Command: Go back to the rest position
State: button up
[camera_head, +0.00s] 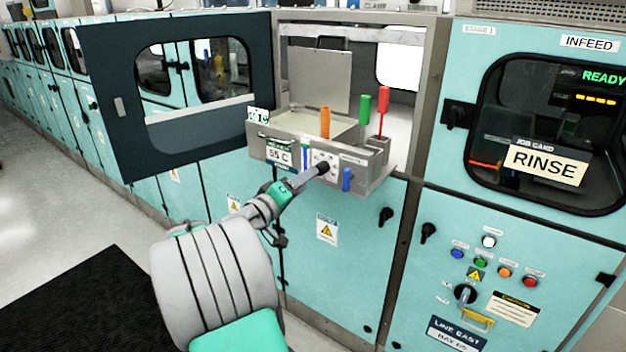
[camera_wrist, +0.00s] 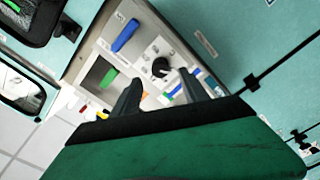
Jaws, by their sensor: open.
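My gripper (camera_head: 316,171) is at the front panel of the dip module (camera_head: 375,178), with my arm reaching up to it from below. In the wrist view, the two dark fingers of my gripper (camera_wrist: 160,80) are apart. A black knob (camera_wrist: 160,67) on the pale panel shows between and just beyond the fingertips. I cannot tell whether the fingers touch it. Nothing is seen held. In the head view the gripper's end covers part of the knob area.
The module's dark windowed door (camera_head: 128,112) stands open at left. Orange (camera_head: 325,122), green (camera_head: 365,105) and red (camera_head: 383,100) handles stand above the module; a blue one (camera_head: 347,179) is on its front. A control cabinet (camera_head: 450,210) stands at right.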

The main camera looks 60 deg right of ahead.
jog(key=shift+w+a, duration=0.2)
jog(key=shift+a, duration=1.05)
